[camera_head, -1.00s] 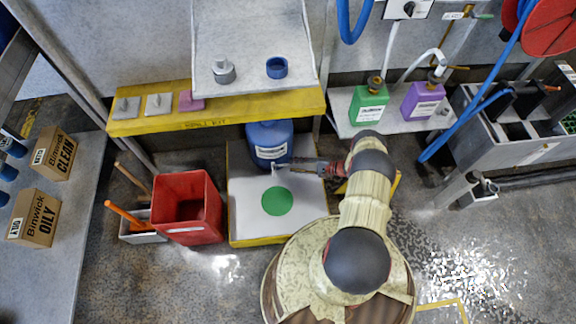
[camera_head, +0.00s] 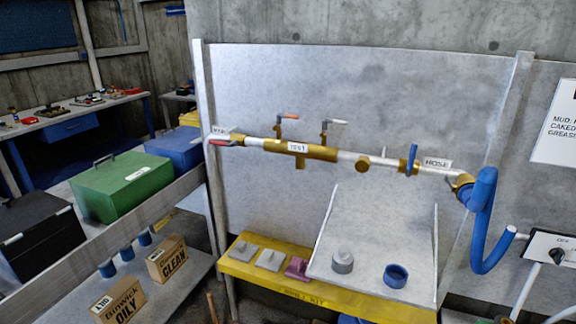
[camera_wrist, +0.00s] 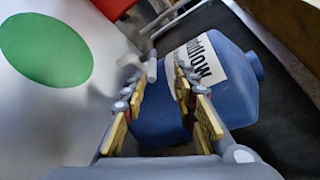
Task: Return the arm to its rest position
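My gripper (camera_wrist: 160,100) shows in the wrist view, its two yellow-padded fingers apart with a gap between them. A blue jug (camera_wrist: 160,118) with a white label (camera_wrist: 200,62) lies beyond and between the fingers in the picture; I cannot tell whether a finger touches it. A small grey spout or tap (camera_wrist: 152,68) shows near the fingertips. The head view shows neither my arm nor my gripper.
A white surface with a green disc (camera_wrist: 45,50) lies left in the wrist view. The head view shows a yellow shelf (camera_head: 330,297), a pipe with valves (camera_head: 335,155), a blue hose (camera_head: 480,225), two Binwick boxes (camera_head: 120,302) (camera_head: 167,258) and a green case (camera_head: 122,185).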

